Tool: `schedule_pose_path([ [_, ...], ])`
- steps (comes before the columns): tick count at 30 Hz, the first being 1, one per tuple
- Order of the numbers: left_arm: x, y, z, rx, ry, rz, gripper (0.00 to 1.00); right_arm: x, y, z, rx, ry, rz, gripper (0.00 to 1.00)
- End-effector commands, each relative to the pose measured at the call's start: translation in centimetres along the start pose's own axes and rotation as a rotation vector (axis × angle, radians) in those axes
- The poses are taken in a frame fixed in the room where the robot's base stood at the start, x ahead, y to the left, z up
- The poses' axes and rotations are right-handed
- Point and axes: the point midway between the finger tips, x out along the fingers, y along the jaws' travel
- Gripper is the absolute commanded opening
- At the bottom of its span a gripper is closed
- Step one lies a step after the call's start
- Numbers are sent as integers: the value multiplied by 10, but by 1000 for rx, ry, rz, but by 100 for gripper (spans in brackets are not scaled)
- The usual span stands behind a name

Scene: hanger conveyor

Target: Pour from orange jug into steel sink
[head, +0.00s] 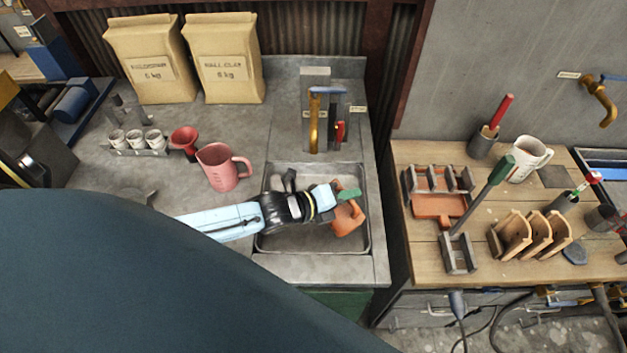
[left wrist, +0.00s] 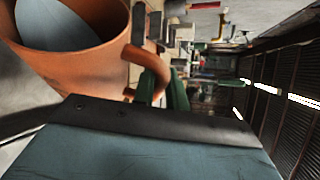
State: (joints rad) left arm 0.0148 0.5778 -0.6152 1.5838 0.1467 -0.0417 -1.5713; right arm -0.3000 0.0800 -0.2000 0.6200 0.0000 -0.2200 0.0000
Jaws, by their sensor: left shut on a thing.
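The orange jug (head: 347,218) is over the right part of the steel sink (head: 290,243) in the head view, and it looks tilted. My left gripper (head: 346,196) is shut on the jug, at its handle side, with its arm reaching across the sink from the left. In the left wrist view the jug (left wrist: 75,62) fills the upper left, with its handle (left wrist: 150,65) beside green finger parts. A pale grey-blue surface shows inside the jug. No stream is visible. My right gripper is not in view.
A pink jug (head: 222,168) and a red funnel (head: 185,141) stand left of the sink. A brass tap (head: 314,125) rises behind it. Two paper sacks (head: 222,60) stand at the back. A wooden bench (head: 400,270) with tools is on the right.

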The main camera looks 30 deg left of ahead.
Motion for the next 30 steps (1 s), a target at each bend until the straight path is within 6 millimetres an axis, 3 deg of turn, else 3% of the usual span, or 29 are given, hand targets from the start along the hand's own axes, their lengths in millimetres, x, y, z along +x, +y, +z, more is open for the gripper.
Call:
schedule_pose_path([
  [30,-2,8,11,-121,26,-54,0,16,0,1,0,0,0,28],
])
